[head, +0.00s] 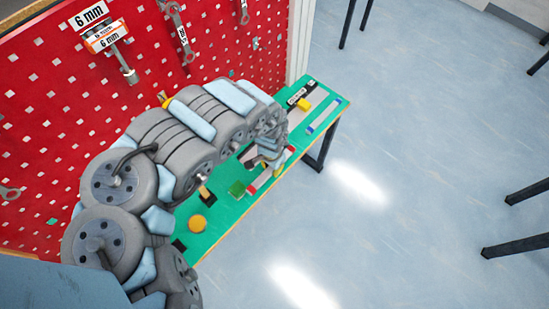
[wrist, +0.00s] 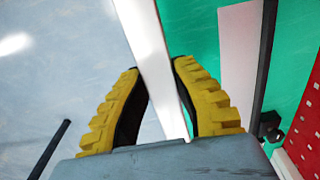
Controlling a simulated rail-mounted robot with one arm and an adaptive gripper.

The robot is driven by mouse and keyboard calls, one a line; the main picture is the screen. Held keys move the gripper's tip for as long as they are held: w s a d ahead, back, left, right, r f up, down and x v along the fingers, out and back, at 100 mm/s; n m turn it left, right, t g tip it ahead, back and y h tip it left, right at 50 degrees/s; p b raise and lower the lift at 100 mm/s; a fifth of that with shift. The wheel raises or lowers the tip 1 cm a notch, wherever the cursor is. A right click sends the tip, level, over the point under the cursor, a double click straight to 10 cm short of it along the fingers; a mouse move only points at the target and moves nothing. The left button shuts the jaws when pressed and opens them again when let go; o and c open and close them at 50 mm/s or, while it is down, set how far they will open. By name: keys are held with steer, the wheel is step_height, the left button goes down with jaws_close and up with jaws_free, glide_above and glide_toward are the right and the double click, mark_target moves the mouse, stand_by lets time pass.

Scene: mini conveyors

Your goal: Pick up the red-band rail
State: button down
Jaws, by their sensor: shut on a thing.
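The red-band rail (head: 264,181) is a pale strip with red near its ends, at the front edge of the green bench, partly hidden by my gripper (head: 277,165). In the wrist view, a long pale rail (wrist: 154,55) runs between the two yellow ribbed fingers of my gripper (wrist: 155,75), which are shut on it. No red band shows in that view. I cannot tell whether the rail is clear of the bench top. A similar rail with blue ends (head: 324,114) lies at the bench's far end.
The green bench top (head: 207,243) also holds a green block (head: 237,189), a yellow disc (head: 197,223) and a yellow piece (head: 304,104). A red pegboard (head: 50,110) with wrenches stands along the left. Open floor (head: 400,170) lies to the right.

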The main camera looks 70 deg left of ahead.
mark_target(268, 177)
steer(key=shift+s+d+r+p, duration=0.7)
steer(key=shift+d+p, duration=0.05)
steer(key=shift+p, duration=0.25)
steer(key=shift+s+d+r+p, duration=0.25)
steer(key=shift+s+d+p, duration=0.3)
steer(key=shift+p, duration=0.7)
